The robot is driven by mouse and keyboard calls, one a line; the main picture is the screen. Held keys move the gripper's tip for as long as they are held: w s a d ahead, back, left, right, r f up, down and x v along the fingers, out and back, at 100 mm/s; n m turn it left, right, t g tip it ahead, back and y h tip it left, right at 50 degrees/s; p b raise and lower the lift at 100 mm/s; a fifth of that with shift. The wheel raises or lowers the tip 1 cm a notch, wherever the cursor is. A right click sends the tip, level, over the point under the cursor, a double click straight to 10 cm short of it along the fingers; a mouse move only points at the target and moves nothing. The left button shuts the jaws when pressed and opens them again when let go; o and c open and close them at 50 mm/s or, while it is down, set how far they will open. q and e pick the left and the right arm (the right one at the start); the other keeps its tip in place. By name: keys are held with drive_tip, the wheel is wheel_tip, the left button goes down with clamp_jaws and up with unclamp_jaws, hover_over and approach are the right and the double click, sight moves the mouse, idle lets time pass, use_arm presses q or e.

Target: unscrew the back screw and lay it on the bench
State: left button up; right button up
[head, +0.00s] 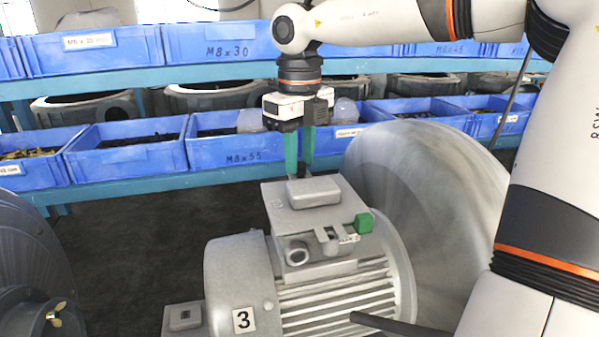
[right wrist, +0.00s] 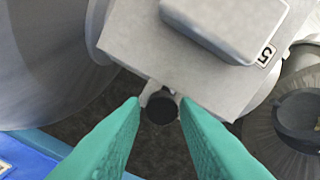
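The grey motor (head: 330,290), marked 3, stands in the middle of the head view with a terminal box (head: 312,218) on top. In the right wrist view, a dark round screw head (right wrist: 162,107) sits between small grey lugs at the box's edge; it looks like the back screw. In the head view it is hidden behind the box. My right gripper (head: 299,172) points down just behind the box. Its green fingers (right wrist: 160,104) are apart, one on either side of the screw head, with gaps visible. My left gripper is not in view.
Behind stand shelves with blue bins (head: 130,147). A large grey round housing (head: 430,190) is right of the motor. A green block (head: 363,223) sits on the box's right side. A dark rod (head: 400,326) shows at the bottom. A dark surface (head: 130,240) lies clear left of the motor.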

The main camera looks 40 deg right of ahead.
clamp_jaws()
drive_tip(key=shift+r+n+p, duration=0.1)
drive_tip(key=shift+n+p, duration=0.35)
drive_tip(key=shift+n, duration=0.25)
drive_tip(key=n+p, duration=0.2)
drive_tip(key=n, duration=0.2)
drive_tip(key=shift+n, duration=0.4)
drive_tip(key=n+p, duration=0.3)
drive_tip(key=n, duration=0.4)
drive_tip(key=n+p, duration=0.2)
drive_tip(key=n, duration=0.4)
drive_tip(key=n+p, duration=0.1)
drive_tip(key=n, duration=0.3)
drive_tip(key=shift+n, duration=1)
